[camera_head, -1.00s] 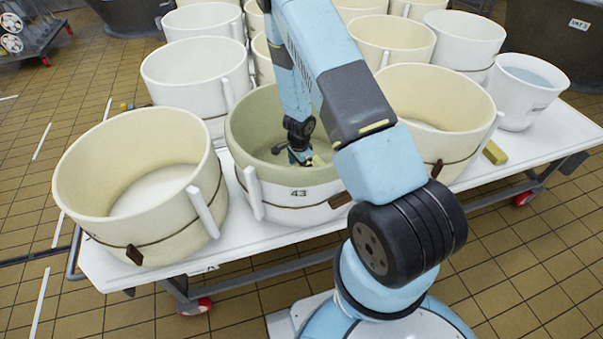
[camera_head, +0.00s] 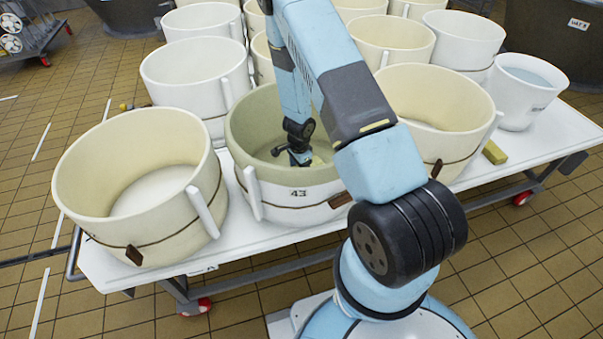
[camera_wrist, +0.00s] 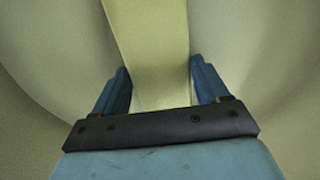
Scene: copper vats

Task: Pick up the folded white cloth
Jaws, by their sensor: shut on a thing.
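My gripper (camera_head: 300,158) is down inside the tub marked 43 (camera_head: 290,195), near its floor. In the wrist view my gripper (camera_wrist: 161,82) has a blue finger on each side of a pale, yellowish flat strip, which I take to be the folded cloth (camera_wrist: 150,32). It is shut on this strip, which runs from between the fingers to the top edge of the picture. The strip looks yellow-green here rather than white. In the head view I cannot clearly make out the cloth; my arm and the tub wall hide part of the inside.
Close neighbours are an empty cream tub (camera_head: 130,215) on the left and another tub (camera_head: 430,120) on the right. More tubs stand behind. A white bucket (camera_head: 525,90) and a yellow block (camera_head: 494,152) are on the white table (camera_head: 285,240) at right.

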